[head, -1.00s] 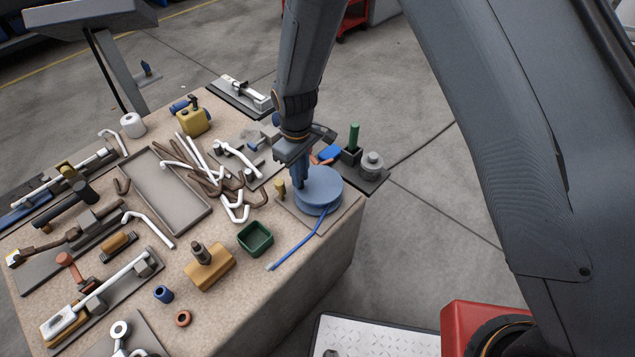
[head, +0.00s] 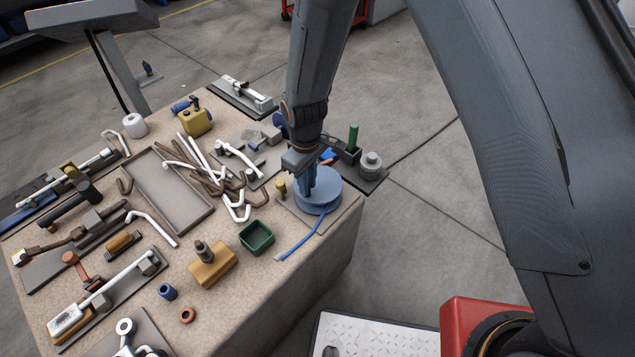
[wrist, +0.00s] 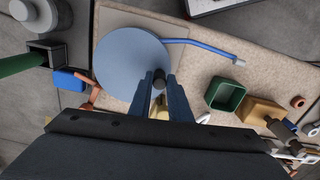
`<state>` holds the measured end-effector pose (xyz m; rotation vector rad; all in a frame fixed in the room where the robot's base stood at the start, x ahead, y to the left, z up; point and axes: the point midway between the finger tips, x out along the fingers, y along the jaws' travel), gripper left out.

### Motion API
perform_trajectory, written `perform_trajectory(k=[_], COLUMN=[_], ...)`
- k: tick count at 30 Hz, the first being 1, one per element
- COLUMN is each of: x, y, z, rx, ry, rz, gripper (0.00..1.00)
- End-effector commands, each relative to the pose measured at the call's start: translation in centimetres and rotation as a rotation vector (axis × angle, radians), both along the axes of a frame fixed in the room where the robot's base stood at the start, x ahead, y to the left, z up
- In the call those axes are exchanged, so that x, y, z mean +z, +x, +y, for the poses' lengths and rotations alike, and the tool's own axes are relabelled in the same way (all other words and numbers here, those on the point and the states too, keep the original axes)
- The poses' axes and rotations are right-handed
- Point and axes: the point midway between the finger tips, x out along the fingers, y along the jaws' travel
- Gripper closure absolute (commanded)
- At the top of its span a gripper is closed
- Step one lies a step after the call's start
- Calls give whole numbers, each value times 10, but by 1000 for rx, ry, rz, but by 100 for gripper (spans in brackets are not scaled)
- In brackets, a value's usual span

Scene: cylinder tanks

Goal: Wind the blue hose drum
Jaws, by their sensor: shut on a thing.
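The blue hose drum (head: 325,203) is a flat blue disc lying on a thin plate at the bench's right corner. It also fills the upper left of the wrist view (wrist: 125,65). A small dark knob (wrist: 159,76) stands near the drum's rim. My gripper (wrist: 159,82) is shut on this knob, one finger on each side. In the head view, my gripper (head: 312,185) points down at the drum's top and hides the knob. The blue hose (head: 303,240) leaves the drum's side and ends in a pale tip (wrist: 240,62) on the bench.
A green open box (head: 257,238) and a brass-coloured peg (head: 281,187) are close to the drum. A green rod in a dark holder (head: 353,140) and a grey stepped cylinder (head: 371,165) stand behind it. Pipes and tools crowd the bench leftward.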

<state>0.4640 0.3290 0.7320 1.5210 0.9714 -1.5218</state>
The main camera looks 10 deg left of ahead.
Motion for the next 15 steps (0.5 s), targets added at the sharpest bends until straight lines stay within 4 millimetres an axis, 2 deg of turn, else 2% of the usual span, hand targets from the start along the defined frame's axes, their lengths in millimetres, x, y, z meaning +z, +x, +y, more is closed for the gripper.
perform_trajectory(k=[7,15], x=[0,0], y=[-3,-1], z=[-16,-17], rx=[-2,-3], ry=[0,2], rz=[-1,-3], gripper=[90,90])
